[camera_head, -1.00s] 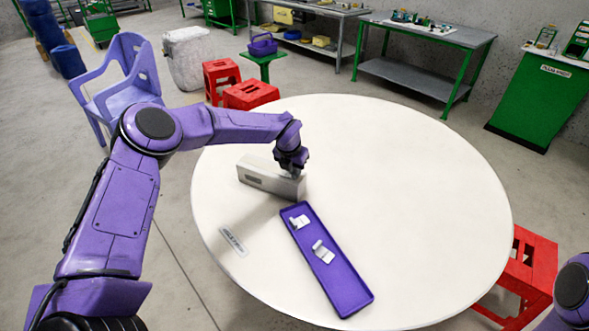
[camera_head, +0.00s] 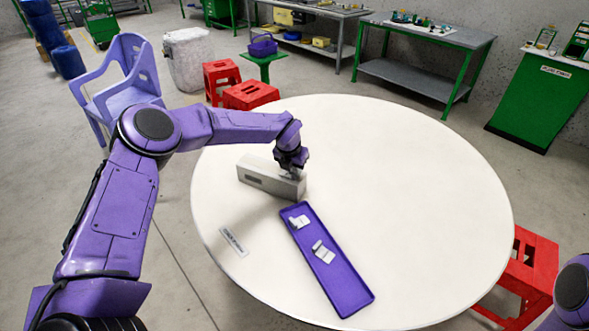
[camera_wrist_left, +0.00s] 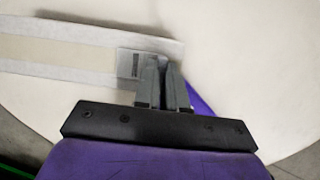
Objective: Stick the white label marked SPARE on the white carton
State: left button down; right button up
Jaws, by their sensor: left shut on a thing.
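The white carton (camera_head: 262,180) lies long and low on the round white table, left of its middle. In the left wrist view the carton (camera_wrist_left: 60,77) shows a pale tape band along its top. My left gripper (camera_head: 290,174) is over the carton's right end, fingers pointing down. In the left wrist view its fingers (camera_wrist_left: 160,72) are shut on a small pale label (camera_wrist_left: 129,65) with a dark mark. The label is at the carton's top; whether it is pressed flat is unclear, and its print is unreadable. My right gripper is out of view.
A purple tray (camera_head: 345,286) with two white pieces (camera_head: 300,221) lies just in front of the carton. A small printed plate (camera_head: 233,241) lies on the table (camera_head: 420,200) to the left. The table's right side is clear. Red stools (camera_head: 530,275) stand around it.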

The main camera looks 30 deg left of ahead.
pick_arm(q)
jog(key=c, duration=1)
grip_release()
jog(key=shift+f, duration=0.15)
jog(key=shift+r+p, duration=2.05)
jog(key=shift+r, duration=1.5)
